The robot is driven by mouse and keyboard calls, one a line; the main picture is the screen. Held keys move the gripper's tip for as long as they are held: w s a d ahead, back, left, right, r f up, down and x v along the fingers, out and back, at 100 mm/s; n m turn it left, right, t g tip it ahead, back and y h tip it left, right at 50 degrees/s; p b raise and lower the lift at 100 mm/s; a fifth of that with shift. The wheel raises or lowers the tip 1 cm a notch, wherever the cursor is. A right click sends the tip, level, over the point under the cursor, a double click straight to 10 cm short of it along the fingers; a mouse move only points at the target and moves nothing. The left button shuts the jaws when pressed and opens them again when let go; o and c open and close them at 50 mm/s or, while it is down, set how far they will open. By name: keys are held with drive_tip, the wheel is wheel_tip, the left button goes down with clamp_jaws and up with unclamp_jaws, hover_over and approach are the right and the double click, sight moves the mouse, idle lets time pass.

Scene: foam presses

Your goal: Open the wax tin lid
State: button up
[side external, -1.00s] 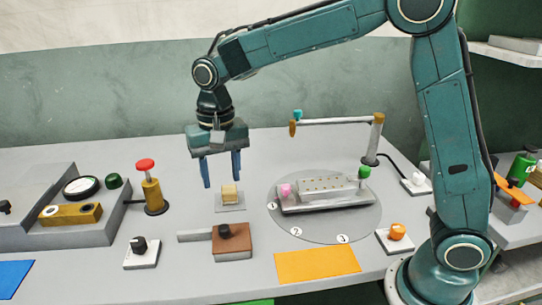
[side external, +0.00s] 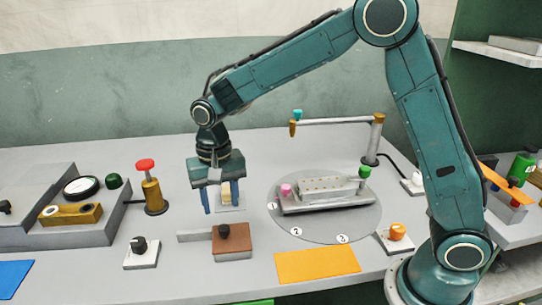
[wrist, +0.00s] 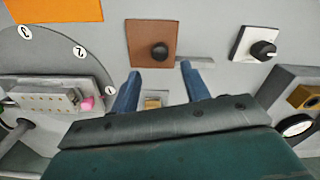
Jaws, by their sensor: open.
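A box with a flat brown lid (side external: 233,244) and a dark round knob (side external: 223,231), which I take for the wax tin, sits near the front middle of the table. The lid looks shut. In the wrist view the brown lid (wrist: 140,45) lies just beyond my fingertips, with its knob (wrist: 159,51) near the gap between them. My gripper (side external: 220,208) is open and points down, behind the tin and above the table. Nothing is between its fingers at the tips. A small yellow block (side external: 227,199) on a pale plate is partly hidden by the gripper.
A grey strip (side external: 195,236) extends left from the tin. A black-knobbed dial (side external: 140,250) stands at left and an orange mat (side external: 317,264) at right. A red-topped post (side external: 152,190) is left of the gripper. A round turntable (side external: 325,232) carries a grey press at right.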

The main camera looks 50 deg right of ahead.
sight(223, 227)
drive_tip(key=shift+f, duration=3.85)
clamp_jaws()
